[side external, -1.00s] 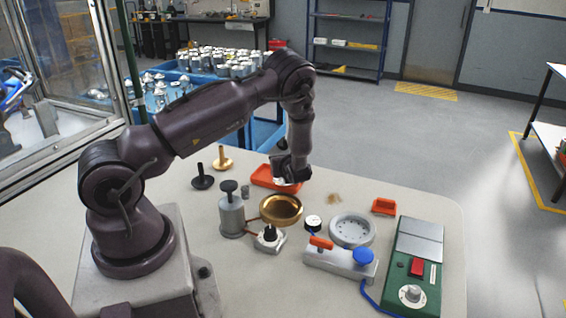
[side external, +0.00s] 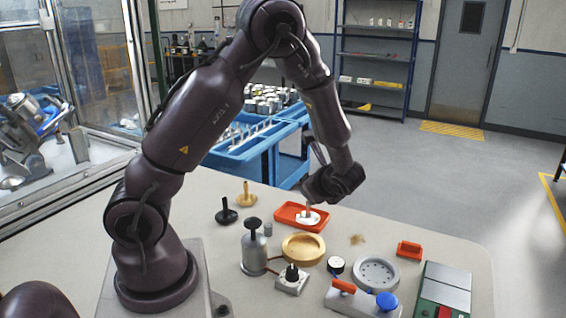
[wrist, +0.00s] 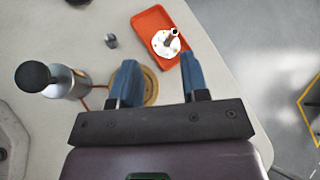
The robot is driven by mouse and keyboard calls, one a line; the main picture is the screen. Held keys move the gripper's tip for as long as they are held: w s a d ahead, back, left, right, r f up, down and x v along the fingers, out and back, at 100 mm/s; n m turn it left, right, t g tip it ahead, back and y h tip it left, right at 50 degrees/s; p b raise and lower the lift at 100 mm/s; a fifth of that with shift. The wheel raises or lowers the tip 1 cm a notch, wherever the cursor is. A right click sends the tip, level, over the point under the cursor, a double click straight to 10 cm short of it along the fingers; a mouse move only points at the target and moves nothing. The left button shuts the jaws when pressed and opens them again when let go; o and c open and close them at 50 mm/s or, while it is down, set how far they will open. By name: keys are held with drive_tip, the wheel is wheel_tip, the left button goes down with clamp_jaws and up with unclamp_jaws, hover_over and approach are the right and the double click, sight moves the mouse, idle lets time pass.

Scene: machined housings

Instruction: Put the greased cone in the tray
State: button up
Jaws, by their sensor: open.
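A pale metal cone with a round flange and an upright stem (side external: 308,218) stands in the orange-red tray (side external: 281,212). In the wrist view, the cone (wrist: 157,46) sits inside the lower part of the tray (wrist: 143,22), its stem pointing toward the upper right. Whether grease coats it is too small to tell. My gripper (side external: 318,190) is above the tray, apart from the cone. In the wrist view, the blue fingers of my gripper (wrist: 160,72) are spread with nothing between them; the cone lies beyond their tips.
A black stemmed part (side external: 227,215) and a brass stemmed part (side external: 246,197) stand left of the tray. A pump can (side external: 254,250), a brass dish (side external: 303,249) and a small black-knobbed block (side external: 292,280) are in front. A grey perforated disc (side external: 376,273) and an orange holder (side external: 409,250) lie right.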

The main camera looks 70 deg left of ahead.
drive_tip(key=s+d+r+n+t+h, duration=0.6)
drive_tip(key=s+d+r+n+h, duration=0.5)
drive_tip(key=s+d+r, duration=0.3)
drive_tip(key=d+r+n, duration=0.1)
drive_tip(key=d+r, duration=0.2)
drive_tip(key=d, duration=0.1)
drive_tip(key=shift+d+r+n, duration=0.3)
drive_tip(key=shift+d, duration=0.1)
